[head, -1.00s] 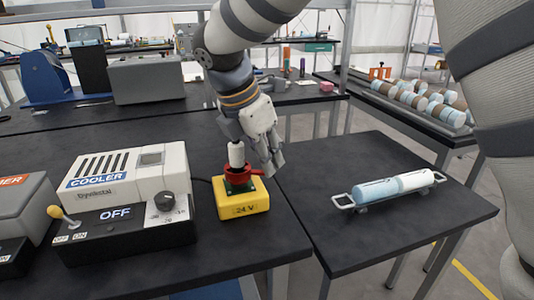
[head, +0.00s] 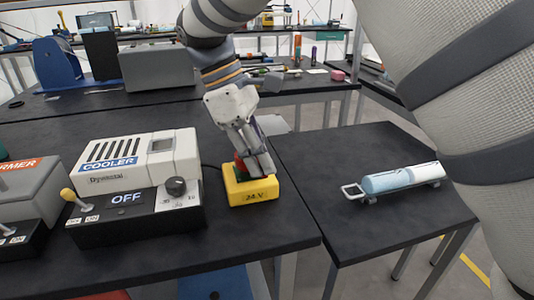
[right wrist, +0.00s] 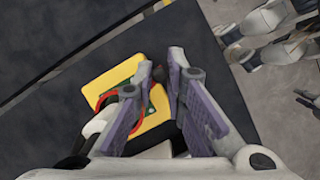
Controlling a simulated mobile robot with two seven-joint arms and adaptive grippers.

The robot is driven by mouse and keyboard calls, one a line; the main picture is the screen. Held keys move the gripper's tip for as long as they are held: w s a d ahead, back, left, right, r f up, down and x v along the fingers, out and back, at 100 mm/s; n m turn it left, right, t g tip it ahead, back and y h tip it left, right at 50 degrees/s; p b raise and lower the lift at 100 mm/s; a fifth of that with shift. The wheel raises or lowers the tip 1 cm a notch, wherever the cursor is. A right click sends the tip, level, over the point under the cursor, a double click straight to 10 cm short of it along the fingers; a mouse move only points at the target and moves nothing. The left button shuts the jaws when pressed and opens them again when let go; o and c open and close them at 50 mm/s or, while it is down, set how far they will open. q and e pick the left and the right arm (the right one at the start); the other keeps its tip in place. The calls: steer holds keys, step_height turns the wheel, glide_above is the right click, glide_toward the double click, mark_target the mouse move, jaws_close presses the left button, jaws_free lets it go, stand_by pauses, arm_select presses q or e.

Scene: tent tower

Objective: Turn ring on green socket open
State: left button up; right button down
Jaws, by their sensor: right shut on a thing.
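The yellow 24 V box (head: 250,194) stands near the right edge of the dark table. The red ring (head: 239,162) sits on top of it, mostly hidden by my right gripper in the head view. In the right wrist view, parts of the red ring (right wrist: 104,99) and a little green of the socket (right wrist: 151,110) show on the yellow box (right wrist: 120,82). My right gripper (right wrist: 161,74) points down at the socket, shut on a small dark red part of the ring between its fingertips. The ring's exact turn is hard to tell. My left gripper is not in view.
The cooler (head: 135,160), its display reading OFF, stands left of the yellow box. A grey warmer unit (head: 30,190) is further left. A tray with a blue and white cylinder (head: 400,178) rests on the right table. Bare tabletop lies in front of the box.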

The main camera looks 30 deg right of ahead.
steer(key=shift+w+a+m+g+y, duration=0.15)
steer(key=shift+a+m+y, duration=0.15)
steer(key=shift+m, duration=0.45)
steer(key=shift+a+m+g+y, duration=0.2)
steer(key=shift+a+m, duration=0.2)
steer(key=shift+m, duration=0.35)
steer(key=c, duration=1.6)
jaws_free()
steer(key=shift+a, duration=0.1)
steer(key=shift+c, duration=0.2)
steer(key=v, duration=0.7)
steer(key=shift+r, duration=0.3)
